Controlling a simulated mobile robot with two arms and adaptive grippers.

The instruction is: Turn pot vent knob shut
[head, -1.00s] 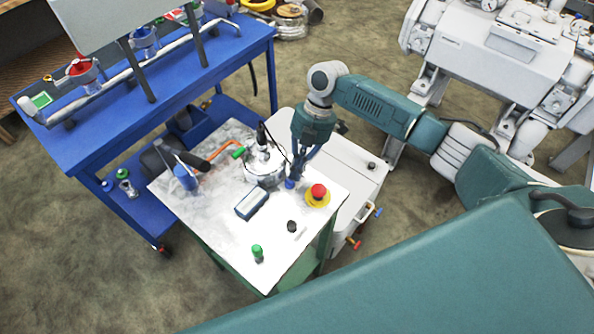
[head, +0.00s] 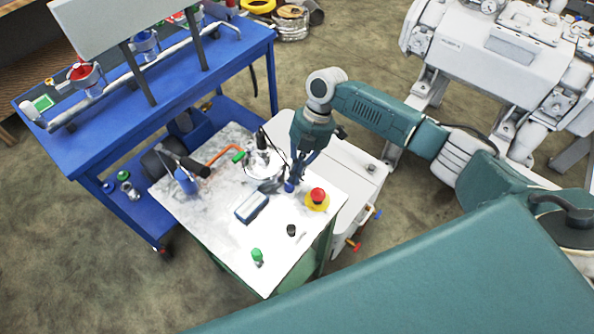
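The metal pot (head: 262,168) stands at the back of the small white-topped table, with dark and light fittings on its lid. My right gripper (head: 295,178) points down at the pot's right side, beside a small blue knob-like part (head: 290,187). The fingers overlap the blue part in the head view, and I cannot tell whether they touch it. The finger gap is too small to judge. The pot's right side is partly hidden by the gripper. My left gripper is not in view.
On the white tabletop (head: 225,220) are a red-and-yellow stop button (head: 317,198), a blue-grey box (head: 252,208), a green-topped item (head: 257,256) and a black knob (head: 291,230). An orange-handled pipe (head: 224,153) lies left of the pot. A blue bench (head: 200,75) stands behind.

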